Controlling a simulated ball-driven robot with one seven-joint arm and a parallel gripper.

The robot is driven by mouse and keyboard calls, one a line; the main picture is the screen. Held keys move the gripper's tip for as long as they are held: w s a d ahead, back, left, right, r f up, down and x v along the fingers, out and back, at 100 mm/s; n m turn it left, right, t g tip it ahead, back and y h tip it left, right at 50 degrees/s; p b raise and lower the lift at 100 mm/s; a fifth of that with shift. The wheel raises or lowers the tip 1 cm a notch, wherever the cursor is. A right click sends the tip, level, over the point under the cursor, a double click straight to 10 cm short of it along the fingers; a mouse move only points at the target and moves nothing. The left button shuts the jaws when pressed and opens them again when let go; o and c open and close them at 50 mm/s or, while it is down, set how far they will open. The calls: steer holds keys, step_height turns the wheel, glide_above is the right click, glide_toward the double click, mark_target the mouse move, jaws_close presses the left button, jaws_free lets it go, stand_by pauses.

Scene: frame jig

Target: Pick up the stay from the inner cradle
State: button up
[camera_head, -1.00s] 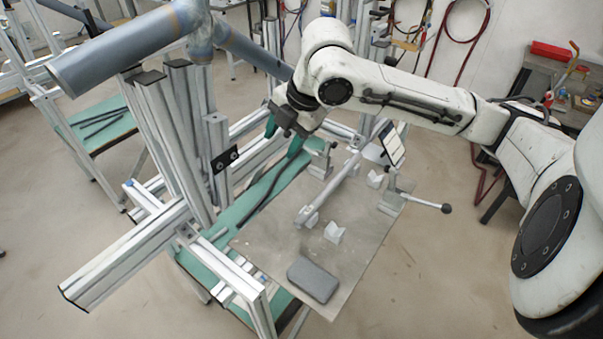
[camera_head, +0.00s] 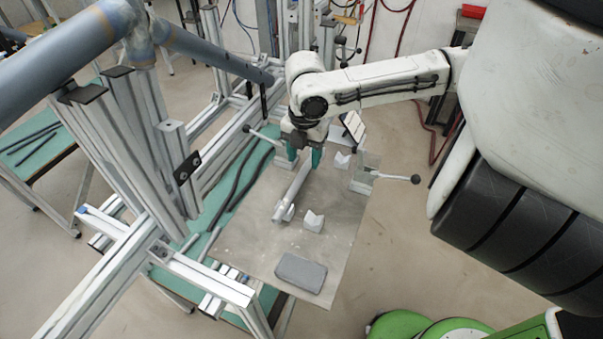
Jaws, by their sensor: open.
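The stay, a long pale grey bar (camera_head: 295,188), lies slanted over the grey plate (camera_head: 250,238), its near end towards the bottom of the picture. That near end rests in a small grey block of the inner cradle (camera_head: 289,213); the far support is hidden behind my gripper. My gripper (camera_head: 304,158) points down with its teal fingers apart, one on either side of the stay's far part as seen here. I cannot tell whether the fingers touch the stay or how high they are above the plate.
Empty V-blocks stand to the right, one near (camera_head: 314,222) and one far (camera_head: 342,160). A dark grey block (camera_head: 301,273) lies at the plate's front. A clamp with a black-knobbed lever (camera_head: 395,177) is at the right edge. Aluminium profile posts (camera_head: 125,150) rise at the left.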

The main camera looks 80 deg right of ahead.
mark_target(302, 172)
steer(key=shift+w+a+f+p, duration=0.15)
steer(key=shift+f+p, duration=0.1)
steer(key=shift+f, duration=0.95)
steer(key=shift+w+a+f+p, duration=0.1)
steer(key=shift+f+p, duration=0.15)
steer(key=shift+f, duration=0.9)
steer(key=shift+c, duration=0.5)
jaws_close()
